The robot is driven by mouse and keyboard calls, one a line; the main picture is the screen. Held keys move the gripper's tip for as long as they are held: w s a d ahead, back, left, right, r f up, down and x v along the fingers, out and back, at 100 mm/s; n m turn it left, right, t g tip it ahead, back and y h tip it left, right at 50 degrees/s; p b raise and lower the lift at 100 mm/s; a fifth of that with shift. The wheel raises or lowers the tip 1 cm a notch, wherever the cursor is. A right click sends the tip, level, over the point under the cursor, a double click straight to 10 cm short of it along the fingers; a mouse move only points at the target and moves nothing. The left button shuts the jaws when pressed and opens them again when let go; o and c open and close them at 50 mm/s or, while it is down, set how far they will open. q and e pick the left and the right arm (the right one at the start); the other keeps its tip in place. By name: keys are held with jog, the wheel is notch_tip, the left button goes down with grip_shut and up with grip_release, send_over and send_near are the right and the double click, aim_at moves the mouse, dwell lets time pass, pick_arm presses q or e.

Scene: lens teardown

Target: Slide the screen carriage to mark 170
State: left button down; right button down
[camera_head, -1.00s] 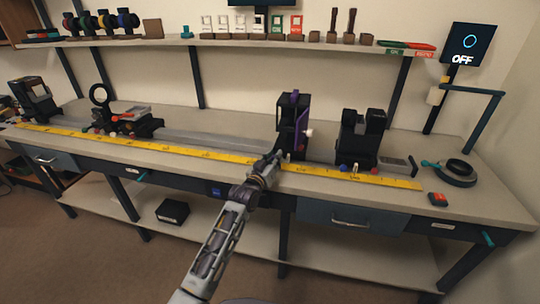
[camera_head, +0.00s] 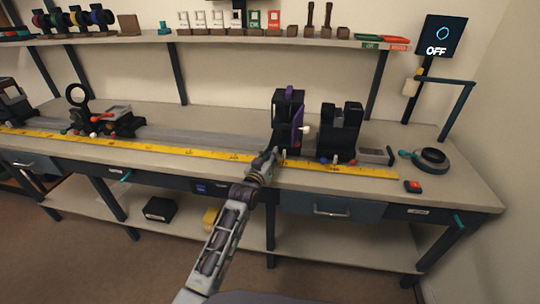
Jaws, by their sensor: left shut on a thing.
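The screen carriage (camera_head: 288,115) is a tall dark block with a purple panel, standing upright on the grey rail (camera_head: 200,137) right of the middle. My left gripper (camera_head: 275,154) reaches up from below and is shut at the front foot of the carriage, on a small part that its fingers mostly hide. The yellow scale (camera_head: 180,150) runs along the bench front, in front of the rail. Its numbers are too small to read. My right gripper is not in view.
A black carriage (camera_head: 338,132) stands close on the right of the screen carriage. A lens holder (camera_head: 78,97) and a low carriage (camera_head: 112,122) are on the left. The rail between is clear.

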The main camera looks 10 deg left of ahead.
pick_arm(q)
jog(key=shift+r, duration=0.15)
jog(key=c, duration=1.2)
grip_release()
jog(key=shift+c, duration=0.2)
jog(key=shift+s, duration=0.1)
jog(key=v, duration=1.1)
jog(key=shift+s+a, duration=0.2)
jog(key=shift+s, duration=0.2)
